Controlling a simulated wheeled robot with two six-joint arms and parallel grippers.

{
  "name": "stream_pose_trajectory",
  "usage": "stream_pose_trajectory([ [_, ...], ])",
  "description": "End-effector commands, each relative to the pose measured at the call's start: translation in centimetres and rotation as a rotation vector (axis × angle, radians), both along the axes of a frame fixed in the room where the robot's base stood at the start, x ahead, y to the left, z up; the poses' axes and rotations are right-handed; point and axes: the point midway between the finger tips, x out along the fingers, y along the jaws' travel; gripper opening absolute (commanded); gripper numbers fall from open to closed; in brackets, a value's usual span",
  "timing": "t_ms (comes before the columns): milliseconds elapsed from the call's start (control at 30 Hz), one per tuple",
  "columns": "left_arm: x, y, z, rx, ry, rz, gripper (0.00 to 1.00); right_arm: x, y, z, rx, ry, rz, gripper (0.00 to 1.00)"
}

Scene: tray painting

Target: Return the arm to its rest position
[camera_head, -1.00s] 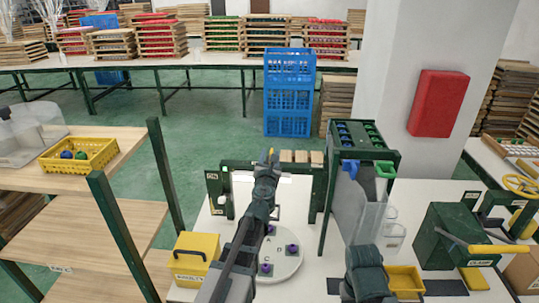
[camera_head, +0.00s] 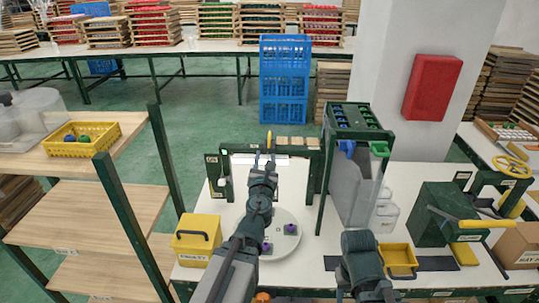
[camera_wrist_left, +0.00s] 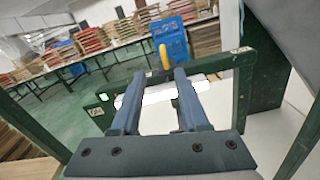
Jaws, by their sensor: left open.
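My left arm reaches in over the white table from the lower left in the head view. My left gripper (camera_head: 268,145) is in front of the green frame (camera_head: 312,165). In the left wrist view its two fingers (camera_wrist_left: 158,85) are apart with nothing held between them. The frame's lit white strip and a yellow hook (camera_wrist_left: 164,57) show beyond the fingers. My right arm stands at the lower middle, but its fingertips are not visible. A round white turntable (camera_head: 290,240) with purple pieces lies under and right of the left arm, partly hidden by it.
A yellow box (camera_head: 197,240) stands left of the arm, beside a wooden shelf (camera_head: 90,215). A green-topped dispenser (camera_head: 357,120) is to the right. A yellow bin (camera_head: 398,262) and a green clamp machine (camera_head: 445,225) stand further right. Blue crates (camera_head: 284,85) stand behind.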

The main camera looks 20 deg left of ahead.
Motion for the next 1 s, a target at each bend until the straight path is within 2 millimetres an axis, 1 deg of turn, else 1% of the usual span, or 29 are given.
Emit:
stream_pose_trajectory([
  [167, 0.0, 0.0, 0.0, -0.023, -0.004, 0.007, 0.45, 0.0, 0.0, 0.0, 0.0, 0.0, 0.0, 0.5],
  [267, -0.3, 0.0, -0.4, -0.177, -0.032, 0.055, 0.45, 0.0, 0.0, 0.1, 0.0, 0.0, 0.0, 0.5],
  [367, -1.2, 0.1, -2.0, -0.512, -0.082, 0.174, 0.45, 0.0, 0.0, 0.3, 0.0, 0.0, 0.0, 0.5],
  [400, -1.7, -0.1, -3.1, -0.68, -0.104, 0.24, 0.45, 0.0, 0.0, 0.4, 0.0, 0.0, 0.0, 0.5],
  [467, -2.9, -0.8, -5.4, -0.94, -0.132, 0.359, 0.45, 0.0, 0.0, 0.5, 0.0, 0.0, 0.0, 0.5],
  [500, -3.8, -1.5, -7.1, -1.107, -0.147, 0.45, 0.45, 0.0, 0.0, 0.6, 0.0, 0.0, 0.0, 0.5],
  [567, -5.5, -3.0, -9.8, -1.339, -0.165, 0.602, 0.45, 0.0, 0.0, 0.7, 0.0, 0.0, 0.0, 0.5],
  [600, -6.9, -4.3, -11.6, -1.48, -0.174, 0.715, 0.45, 0.0, 0.0, 0.8, 0.0, 0.0, 0.0, 0.5],
  [667, -9.2, -6.6, -14.2, -1.664, -0.185, 0.902, 0.45, 0.0, 0.0, 0.9, 0.0, 0.0, 0.0, 0.5],
  [700, -10.8, -8.3, -15.7, -1.762, -0.19, 1.031, 0.45, 0.0, 0.0, 1.0, 0.0, 0.0, 0.0, 0.5],
  [767, -13.3, -10.8, -17.5, -1.869, -0.197, 1.222, 0.45, 0.0, 0.0, 1.0, 0.0, 0.0, 0.0, 0.5],
  [800, -15.0, -12.4, -18.4, -1.915, -0.202, 1.342, 0.45, 0.0, 0.0, 1.1, 0.0, 0.0, 0.0, 0.5],
  [833, -16.1, -13.6, -19.0, -1.94, -0.206, 1.427, 0.45, 0.0, 0.0, 1.1, 0.0, 0.0, 0.0, 0.5],
  [900, -18.6, -15.8, -19.8, -1.968, -0.215, 1.605, 0.45, 0.0, 0.0, 1.2, 0.0, 0.0, 0.0, 0.5],
  [1000, -21.4, -18.2, -20.4, -1.966, -0.229, 1.797, 0.45, 0.0, 0.0, 1.2, 0.0, 0.0, 0.0, 0.5],
])
